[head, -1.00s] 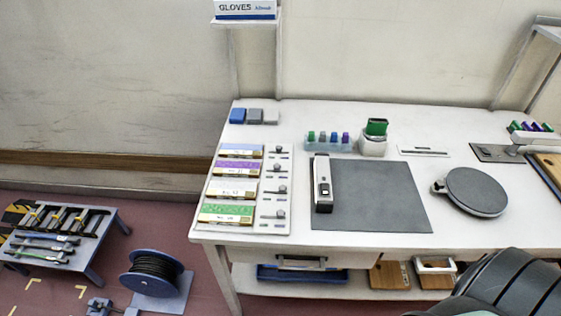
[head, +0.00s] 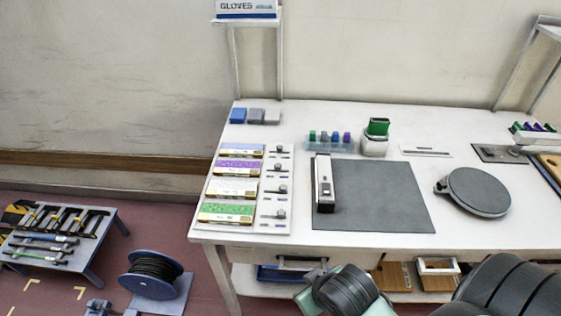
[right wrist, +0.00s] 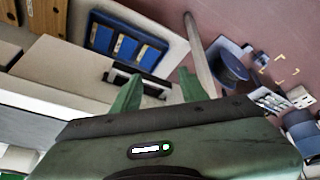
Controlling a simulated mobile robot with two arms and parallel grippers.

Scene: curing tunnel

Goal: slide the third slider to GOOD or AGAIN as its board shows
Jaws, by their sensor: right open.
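A pale panel (head: 248,229) lies at the left end of the white table in the head view. It carries a column of boards: blue (head: 242,150), purple (head: 237,168), white (head: 233,187) and green (head: 227,211). Small sliders with dark knobs run down the panel's right side. The slider beside the white board (head: 282,189), third from the top, has its knob toward the right; the board's print is too small to read. My right gripper (right wrist: 160,92) is open and empty in the right wrist view, near the table's front. My left gripper is not in view.
A grey mat (head: 385,200) with a black-and-white device (head: 323,185) lies right of the panel. A round grey disc (head: 477,192) stands further right. A drawer handle (head: 302,262) is at the table front. A cable reel (head: 152,270) and tool table (head: 85,255) stand left.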

